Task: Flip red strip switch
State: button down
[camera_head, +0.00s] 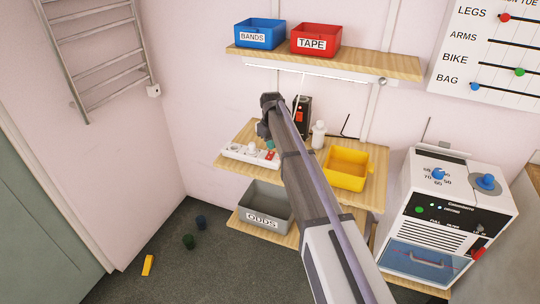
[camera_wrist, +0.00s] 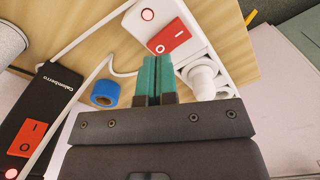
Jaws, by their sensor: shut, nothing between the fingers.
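The white power strip (camera_head: 240,152) lies on the middle wooden shelf, partly behind my arm. Its red switch (camera_wrist: 168,36), marked with a line and a circle, shows near the top middle of the wrist view, beside a small round red light (camera_wrist: 148,14). In the head view the red switch (camera_head: 270,155) is small, at the strip's right end. My gripper (camera_wrist: 155,57) has teal fingers, shut together and empty. In the wrist view its tips appear just below the switch; I cannot tell whether they touch it. A white plug (camera_wrist: 203,80) sits in the strip right of the fingers.
A black Calomberro box with its own red switch (camera_wrist: 25,138) stands nearby. A blue roll (camera_wrist: 105,93) lies left of the fingers. A yellow bin (camera_head: 347,168) and white bottle (camera_head: 318,134) are right of my arm. The upper shelf (camera_head: 330,62) overhangs behind.

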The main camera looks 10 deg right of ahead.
aim_at(271, 152)
jog(key=shift+f+b, duration=1.25)
dwell(0.9)
jog(key=shift+r, duration=0.1)
notch_tip(271, 152, up, 7)
jog(key=p, duration=0.7)
jog(key=s+m, duration=0.5)
jog(key=s, duration=3.2)
jog(key=shift+s, duration=0.3)
